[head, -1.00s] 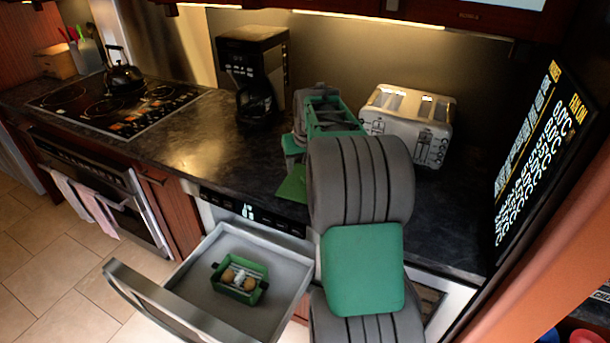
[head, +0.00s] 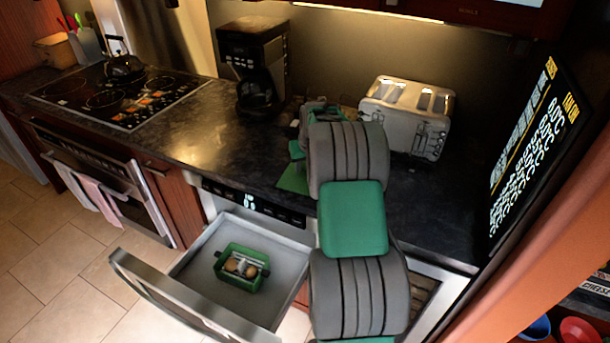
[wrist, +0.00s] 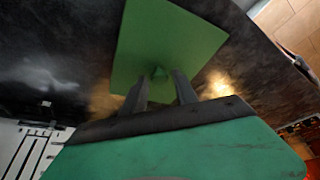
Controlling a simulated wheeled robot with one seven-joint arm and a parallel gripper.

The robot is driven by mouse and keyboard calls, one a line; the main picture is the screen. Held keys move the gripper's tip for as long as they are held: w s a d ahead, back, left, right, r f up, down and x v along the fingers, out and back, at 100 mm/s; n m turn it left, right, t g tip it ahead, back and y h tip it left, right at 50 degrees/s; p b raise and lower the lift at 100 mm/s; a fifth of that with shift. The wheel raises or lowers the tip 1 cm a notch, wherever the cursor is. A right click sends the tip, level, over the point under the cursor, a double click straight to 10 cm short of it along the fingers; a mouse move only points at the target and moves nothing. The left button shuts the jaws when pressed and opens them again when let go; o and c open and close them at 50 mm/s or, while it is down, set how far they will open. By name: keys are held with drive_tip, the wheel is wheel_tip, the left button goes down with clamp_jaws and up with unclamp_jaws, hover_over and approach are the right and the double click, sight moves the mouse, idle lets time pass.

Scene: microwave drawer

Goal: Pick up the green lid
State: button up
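The green lid (head: 292,179) lies flat on the dark counter, above the open drawer, partly covered by my arm in the head view. In the head view my arm hides the fingers.
The open microwave drawer (head: 290,261) holds a green box (head: 233,282) with round brownish items in it. A toaster (head: 405,118) stands right of my arm and a coffee maker (head: 252,65) stands to the left. The counter left of the lid is clear.

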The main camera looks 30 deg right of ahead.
clamp_jaws()
drive_tip(key=shift+r, duration=0.15)
idle(0.4)
